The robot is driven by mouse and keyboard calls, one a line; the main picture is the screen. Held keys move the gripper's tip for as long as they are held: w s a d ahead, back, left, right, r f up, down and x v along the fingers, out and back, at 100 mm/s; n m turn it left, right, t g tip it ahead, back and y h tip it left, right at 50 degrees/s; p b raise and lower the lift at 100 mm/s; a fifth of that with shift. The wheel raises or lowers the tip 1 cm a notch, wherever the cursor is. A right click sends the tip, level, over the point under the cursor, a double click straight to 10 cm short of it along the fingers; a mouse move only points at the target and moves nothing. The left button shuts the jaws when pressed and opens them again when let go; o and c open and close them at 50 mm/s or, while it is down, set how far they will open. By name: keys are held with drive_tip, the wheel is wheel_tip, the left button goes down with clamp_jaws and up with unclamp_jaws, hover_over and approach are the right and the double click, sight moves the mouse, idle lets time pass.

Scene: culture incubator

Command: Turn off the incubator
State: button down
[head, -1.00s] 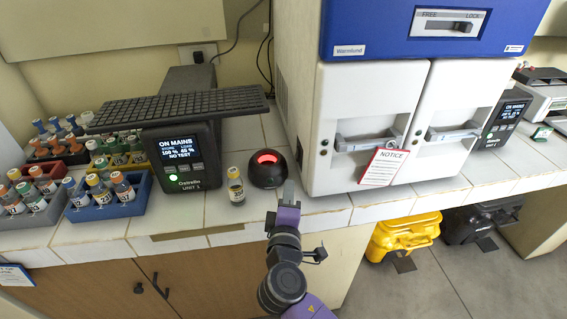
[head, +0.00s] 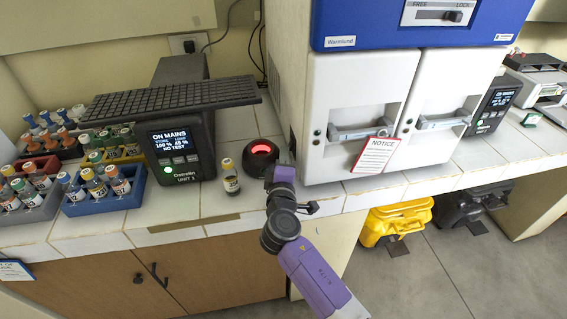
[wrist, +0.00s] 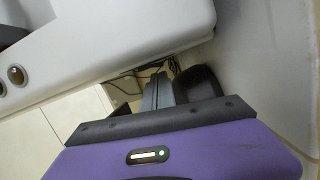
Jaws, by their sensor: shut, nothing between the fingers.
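The incubator (head: 358,90) is a white two-door cabinet with a blue top panel (head: 425,22). The panel bears a FREE/LOCK slider (head: 438,13), with its dark knob at the right, LOCK end. Both doors look shut. My gripper (head: 284,157) is low at the incubator's front left corner, right of a black round device (head: 260,157) with a red glowing top. In the wrist view my gripper's fingers (wrist: 158,90) are together and empty, pointing past a white body's lower edge towards dark cables (wrist: 150,68). No incubator power switch is clearly visible.
A bottle (head: 230,178) stands left of the round device. A lit power unit (head: 178,150) reading ON MAINS and racks of bottles (head: 104,188) stand further left. A NOTICE card (head: 374,155) hangs on the left door handle. Yellow and black bins are below the counter.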

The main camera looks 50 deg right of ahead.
drive_tip(key=shift+w+d, duration=0.25)
drive_tip(key=shift+d, duration=0.05)
drive_tip(key=shift+s+d+f, duration=0.15)
drive_tip(key=shift+s+d, duration=0.05)
drive_tip(key=shift+d, duration=0.1)
drive_tip(key=shift+s+a+b, duration=0.1)
drive_tip(key=shift+b, duration=0.2)
